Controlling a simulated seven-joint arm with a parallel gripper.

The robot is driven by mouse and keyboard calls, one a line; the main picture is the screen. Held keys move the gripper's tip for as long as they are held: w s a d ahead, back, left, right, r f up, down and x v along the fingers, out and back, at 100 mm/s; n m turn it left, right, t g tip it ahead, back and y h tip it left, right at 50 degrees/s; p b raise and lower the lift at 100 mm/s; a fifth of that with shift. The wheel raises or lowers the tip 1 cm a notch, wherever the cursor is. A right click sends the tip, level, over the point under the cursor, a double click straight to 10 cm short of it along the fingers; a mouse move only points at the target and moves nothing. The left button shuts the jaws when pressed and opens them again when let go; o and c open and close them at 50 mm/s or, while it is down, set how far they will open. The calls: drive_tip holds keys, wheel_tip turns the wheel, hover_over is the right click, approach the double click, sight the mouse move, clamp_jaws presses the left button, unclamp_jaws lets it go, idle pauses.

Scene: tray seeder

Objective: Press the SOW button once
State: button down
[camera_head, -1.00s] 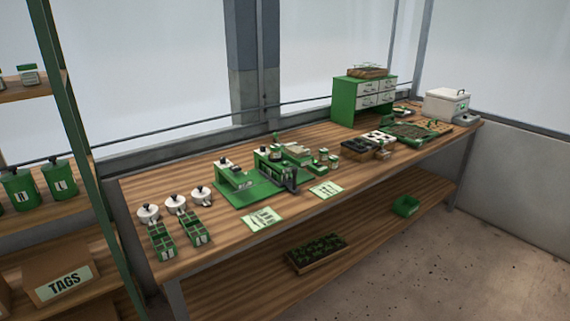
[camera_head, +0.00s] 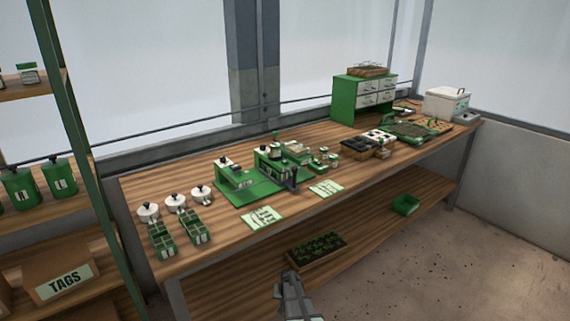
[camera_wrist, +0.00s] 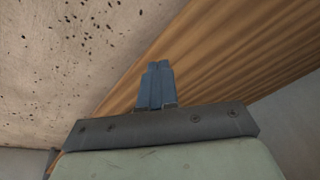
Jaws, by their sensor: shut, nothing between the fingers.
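The tray seeder (camera_head: 252,192) is a green machine with a flat base and upright housings, standing on the middle of the wooden bench. The SOW button is too small to make out in the head view. My gripper (camera_head: 290,275) shows at the bottom of the head view, below the bench's front edge and well away from the seeder. In the wrist view my gripper (camera_wrist: 158,68) has its two fingers together with nothing between them. The wrist view shows only floor and a wooden surface, no seeder.
The bench (camera_head: 225,238) holds white lidded pots (camera_head: 176,203), green divided trays (camera_head: 161,240), instruction cards (camera_head: 262,218) and a green drawer cabinet (camera_head: 345,105). A seedling tray (camera_head: 316,252) and a green bin (camera_head: 405,205) sit on the lower shelf. The floor (camera_head: 480,240) at right is clear.

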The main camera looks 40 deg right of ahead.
drive_tip(key=w+d+r+m+t+h, duration=0.15)
drive_tip(key=d+r, duration=0.35)
drive_tip(key=d, duration=0.6)
drive_tip(key=w+d+r+m+t+h, duration=0.15)
drive_tip(key=d+r, duration=0.35)
drive_tip(key=d, duration=0.6)
drive_tip(key=w+d+r+m+h, duration=0.1)
drive_tip(key=w+d+r, duration=0.3)
drive_tip(key=d, duration=0.8)
drive_tip(key=s+d+r+m+t+h, duration=0.1)
drive_tip(key=s+d+r+m+h, duration=0.3)
drive_tip(key=d+r, duration=0.95)
drive_tip(key=s+d+r+h, duration=0.2)
drive_tip(key=s+d+r, duration=0.4)
drive_tip(key=d+r, duration=0.8)
drive_tip(key=w+a+r+n+t+y, duration=0.2)
drive_tip(key=w+a+r+y, duration=0.2)
drive_tip(key=w+a+r, duration=0.85)
drive_tip(key=w+a+r+n+y, duration=0.2)
drive_tip(key=w+a+r, duration=0.1)
drive_tip(key=a, duration=0.7)
drive_tip(key=w+a+r+n+y, duration=0.2)
drive_tip(key=w+a+r+y, duration=0.1)
drive_tip(key=a, duration=0.8)
drive_tip(key=w+a+r+n+y, duration=0.1)
drive_tip(key=w+a+r, duration=0.3)
drive_tip(key=a, duration=0.7)
drive_tip(key=shift+w+r+n+y, duration=0.35)
drive_tip(key=shift+r+n+y, duration=0.05)
drive_tip(key=shift+r+y, duration=0.45)
